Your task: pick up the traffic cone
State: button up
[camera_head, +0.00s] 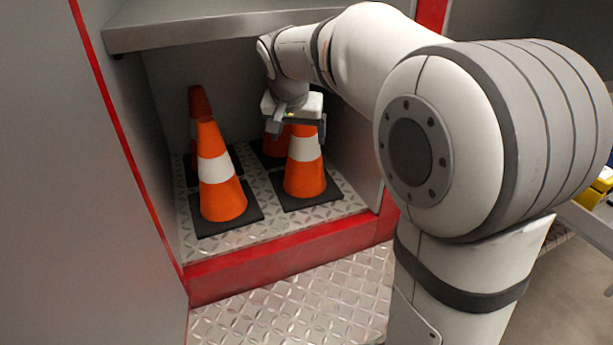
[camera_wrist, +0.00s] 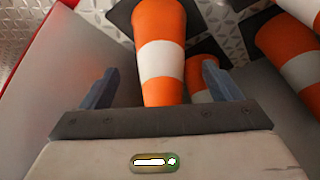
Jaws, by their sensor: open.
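Several orange cones with white bands and dark square bases stand upright in a metal compartment. The front right cone (camera_head: 304,178) is under my gripper (camera_head: 296,128). The front left cone (camera_head: 219,184) stands beside it, with another cone (camera_head: 199,104) behind it. A fourth cone (camera_head: 275,144) is partly hidden behind my gripper. In the wrist view, my gripper (camera_wrist: 159,88) is open, with one cone (camera_wrist: 161,62) showing between its fingers. I cannot tell whether the fingers touch it. A second cone (camera_wrist: 197,76) is partly hidden near the right finger, and another (camera_wrist: 290,50) is at the right edge.
A grey shelf (camera_head: 220,30) overhangs the compartment closely above my arm. Grey side walls and a red front sill (camera_head: 270,258) bound it. Diamond-plate flooring (camera_head: 290,300) lies in front. Yellow items (camera_head: 590,197) sit at the far right.

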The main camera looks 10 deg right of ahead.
jog(key=shift+w+d, duration=0.25)
jog(key=shift+w, duration=0.3)
jog(key=shift+w+d, duration=0.2)
jog(key=shift+w, duration=0.3)
jog(key=w, duration=0.1)
jog(key=w+d+b, duration=0.1)
jog(key=w, duration=0.1)
jog(key=w+d+f, duration=0.1)
jog(key=shift+w+b, duration=0.2)
jog(key=shift+b, duration=0.15)
grip_shut()
